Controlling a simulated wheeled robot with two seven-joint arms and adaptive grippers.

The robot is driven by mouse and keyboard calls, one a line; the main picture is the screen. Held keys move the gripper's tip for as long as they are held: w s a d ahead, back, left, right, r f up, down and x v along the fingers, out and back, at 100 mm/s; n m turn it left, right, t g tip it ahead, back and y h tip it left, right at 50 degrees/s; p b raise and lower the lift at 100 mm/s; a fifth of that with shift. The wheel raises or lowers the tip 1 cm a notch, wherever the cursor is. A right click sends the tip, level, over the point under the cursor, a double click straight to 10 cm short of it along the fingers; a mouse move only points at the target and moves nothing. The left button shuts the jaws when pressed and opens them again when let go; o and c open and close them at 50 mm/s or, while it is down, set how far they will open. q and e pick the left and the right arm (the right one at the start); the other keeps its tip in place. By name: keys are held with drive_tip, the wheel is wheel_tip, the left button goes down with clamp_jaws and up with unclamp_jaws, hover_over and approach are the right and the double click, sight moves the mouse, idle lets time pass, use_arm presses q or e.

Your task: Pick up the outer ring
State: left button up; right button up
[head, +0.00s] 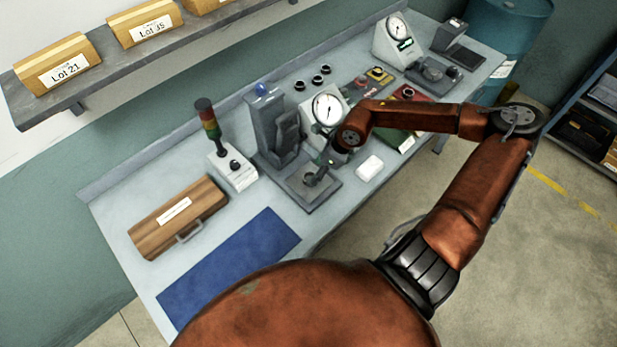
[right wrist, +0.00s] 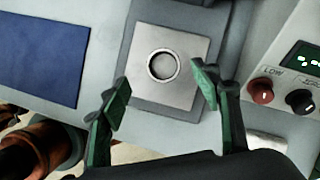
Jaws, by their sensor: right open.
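In the head view the right gripper (head: 322,166) hangs over the plate. My left gripper is not in view.
A blue mat (head: 230,268) and a wooden case (head: 178,217) lie to the left. A signal tower (head: 208,125) stands left of the grinder. A dial gauge (head: 327,108) and a white block (head: 369,168) are close to its right. Several small dark rings (head: 316,80) sit at the back.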

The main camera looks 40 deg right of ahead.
sight(312, 175)
drive_tip(key=shift+d+x, duration=0.25)
drive_tip(key=shift+x, duration=0.95)
drive_tip(key=x, duration=0.2)
drive_tip(key=shift+w+f, duration=0.1)
drive_tip(key=shift+f, duration=0.2)
drive_tip(key=c, duration=1.3)
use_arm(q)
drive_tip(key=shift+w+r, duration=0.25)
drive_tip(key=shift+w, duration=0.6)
use_arm(e)
drive_tip(key=shift+c, duration=0.7)
